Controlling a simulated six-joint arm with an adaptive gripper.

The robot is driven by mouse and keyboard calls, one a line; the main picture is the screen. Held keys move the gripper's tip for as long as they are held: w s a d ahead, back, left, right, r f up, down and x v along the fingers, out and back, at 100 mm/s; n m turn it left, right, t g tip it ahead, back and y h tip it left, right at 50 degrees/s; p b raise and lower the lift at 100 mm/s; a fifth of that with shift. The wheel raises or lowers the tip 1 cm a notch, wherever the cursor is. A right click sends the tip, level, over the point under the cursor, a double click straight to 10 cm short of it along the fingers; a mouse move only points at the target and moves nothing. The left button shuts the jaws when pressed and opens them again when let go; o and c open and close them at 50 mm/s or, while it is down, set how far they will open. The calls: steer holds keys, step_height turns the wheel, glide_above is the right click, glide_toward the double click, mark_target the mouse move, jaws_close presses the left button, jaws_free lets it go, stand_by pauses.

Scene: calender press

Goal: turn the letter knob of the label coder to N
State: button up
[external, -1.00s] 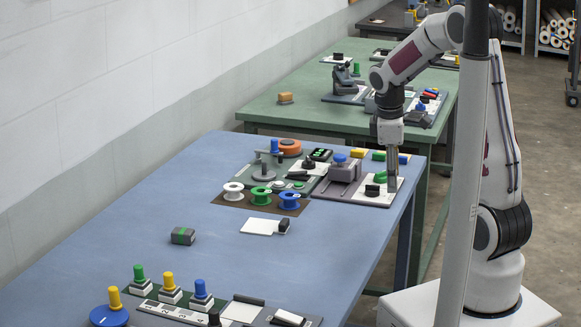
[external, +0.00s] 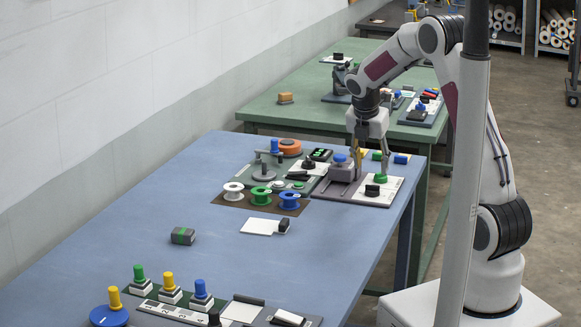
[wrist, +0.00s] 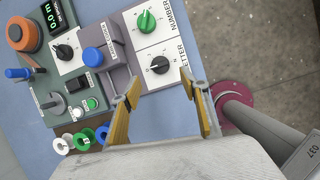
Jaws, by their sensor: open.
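The letter knob (wrist: 160,65) is black, on a white plate marked LETTER in the wrist view; its pointer direction and the small letters around it are too small to read surely. It also shows in the external view (external: 372,190). A green knob (wrist: 146,21) sits on the plate marked NUMBER beside it. The label coder (wrist: 112,53) is a grey block with a blue knob (wrist: 93,57). My gripper (wrist: 160,77) is open and empty. Its yellow-padded fingers lie either side of the letter knob in the wrist view, and in the external view (external: 371,172) they hang above the coder's panel.
Left of the coder stand a green panel with an orange disc (external: 289,147), a grey crank-like post and a black knob. White, green and blue spools (external: 261,196) stand in front. Small yellow, green and blue blocks lie behind.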

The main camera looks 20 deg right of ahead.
mark_target(372, 185)
steer(key=shift+n, duration=0.8)
steer(key=shift+f, duration=0.15)
steer(key=shift+x, duration=3.8)
steer(key=c, duration=1.1)
